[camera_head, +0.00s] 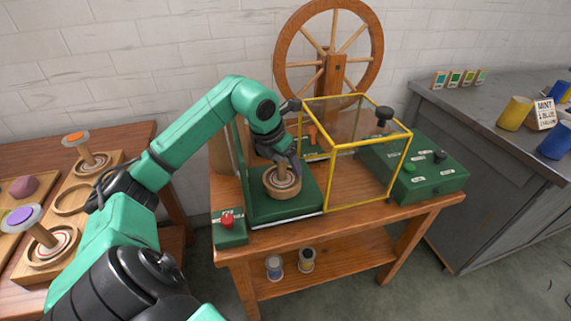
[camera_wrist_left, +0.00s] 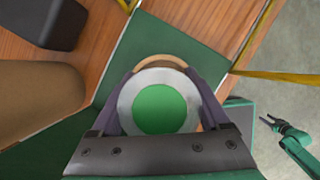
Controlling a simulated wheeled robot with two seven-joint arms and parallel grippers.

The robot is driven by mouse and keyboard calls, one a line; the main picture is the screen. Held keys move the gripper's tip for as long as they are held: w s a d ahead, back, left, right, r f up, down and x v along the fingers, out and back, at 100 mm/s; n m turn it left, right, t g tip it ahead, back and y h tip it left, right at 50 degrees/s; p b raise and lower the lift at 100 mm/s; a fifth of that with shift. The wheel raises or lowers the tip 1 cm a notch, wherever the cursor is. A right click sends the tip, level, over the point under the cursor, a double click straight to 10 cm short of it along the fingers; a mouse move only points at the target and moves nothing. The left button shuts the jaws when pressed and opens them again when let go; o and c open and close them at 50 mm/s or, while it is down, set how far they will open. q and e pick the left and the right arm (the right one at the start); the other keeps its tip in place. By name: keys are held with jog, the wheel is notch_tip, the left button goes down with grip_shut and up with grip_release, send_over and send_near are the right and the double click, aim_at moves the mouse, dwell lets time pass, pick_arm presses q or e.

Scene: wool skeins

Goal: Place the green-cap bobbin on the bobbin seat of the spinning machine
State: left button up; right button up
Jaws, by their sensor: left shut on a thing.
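My left gripper (camera_head: 287,166) is shut on the green-cap bobbin, seen from above in the left wrist view as a green disc with a pale rim (camera_wrist_left: 160,108) between the fingers. In the head view the gripper is right above the bobbin seat (camera_head: 281,190), a round wooden cup on the green base of the spinning machine (camera_head: 285,210). The gripper hides most of the bobbin there, so I cannot tell whether it touches the seat. My right gripper (camera_wrist_left: 272,124) shows small at the right of the left wrist view; its opening is unclear.
A yellow-edged clear guard (camera_head: 370,145) stands just right of the seat. A red-button box (camera_head: 228,226) is at front left, a green control panel (camera_head: 425,178) at right. An orange-cap bobbin (camera_head: 76,140) and a purple-cap bobbin (camera_head: 22,219) stand on the left table.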

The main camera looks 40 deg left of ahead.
pick_arm(q)
jog(key=shift+f, duration=0.1)
jog(key=o, duration=1.2)
jog(key=shift+o, duration=0.2)
jog(key=shift+s+r, duration=0.1)
jog(key=shift+r, duration=0.25)
jog(key=v, duration=1.1)
jog(key=shift+r+p, duration=0.3)
jog(key=shift+p, duration=0.1)
jog(key=shift+s, duration=0.1)
